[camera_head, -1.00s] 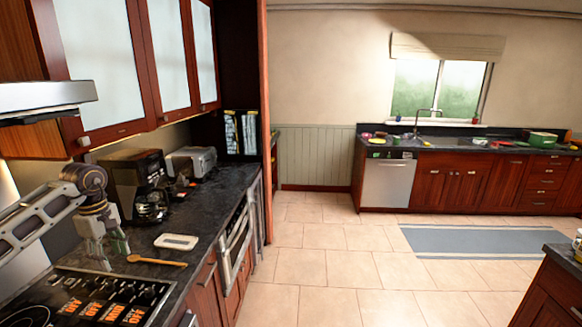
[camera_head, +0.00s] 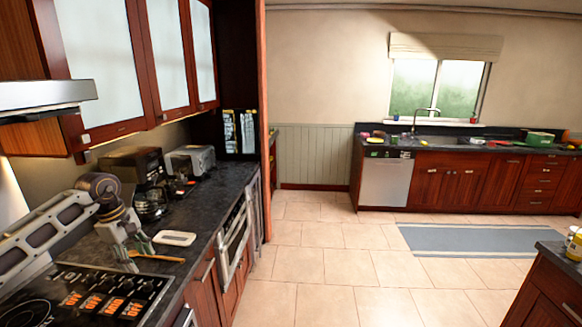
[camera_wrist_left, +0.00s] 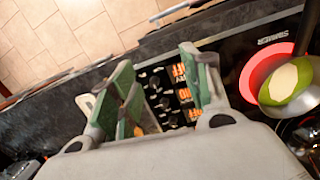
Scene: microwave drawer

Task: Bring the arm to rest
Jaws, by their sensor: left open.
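My left arm reaches in from the left over the counter in the head view. My left gripper (camera_head: 141,250) is open and empty, just above the counter near the stovetop's back edge. In the left wrist view, the green-padded fingers of the left gripper (camera_wrist_left: 158,85) stand apart with the stove knobs visible between them. The wooden spoon (camera_head: 158,257) and white dish (camera_head: 176,239) lie close to the right of the fingers in the head view. My right gripper is not in view.
The black stovetop (camera_head: 60,295) with orange-labelled knobs lies below the arm. A coffee maker (camera_head: 150,200) and toaster (camera_head: 190,160) stand behind on the counter. A round red-pink thing (camera_wrist_left: 257,68) shows in the left wrist view. The tiled floor (camera_head: 320,265) is open.

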